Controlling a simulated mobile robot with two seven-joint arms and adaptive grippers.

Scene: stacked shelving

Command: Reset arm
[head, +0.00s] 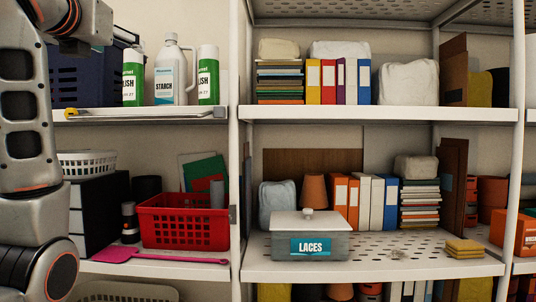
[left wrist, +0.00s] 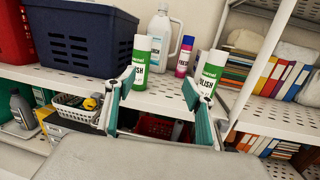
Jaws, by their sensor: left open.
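My left arm comes in along the left edge of the head view. In the left wrist view my left gripper (left wrist: 158,80) is open, with its two teal fingers spread apart and nothing between them. It is in front of the shelf with the green-and-white cans. One can (left wrist: 141,62) appears beside the left finger and another can (left wrist: 210,72) behind the right finger. I cannot tell whether the fingers touch them. My right gripper is in neither view.
A white starch bottle (head: 171,72) and a navy basket (head: 85,77) stand on the upper left shelf. Below are a red basket (head: 184,222) and a pink flat tool (head: 150,257). A lidded LACES box (head: 310,240) stands on the middle shelf. White posts (head: 235,150) divide the bays.

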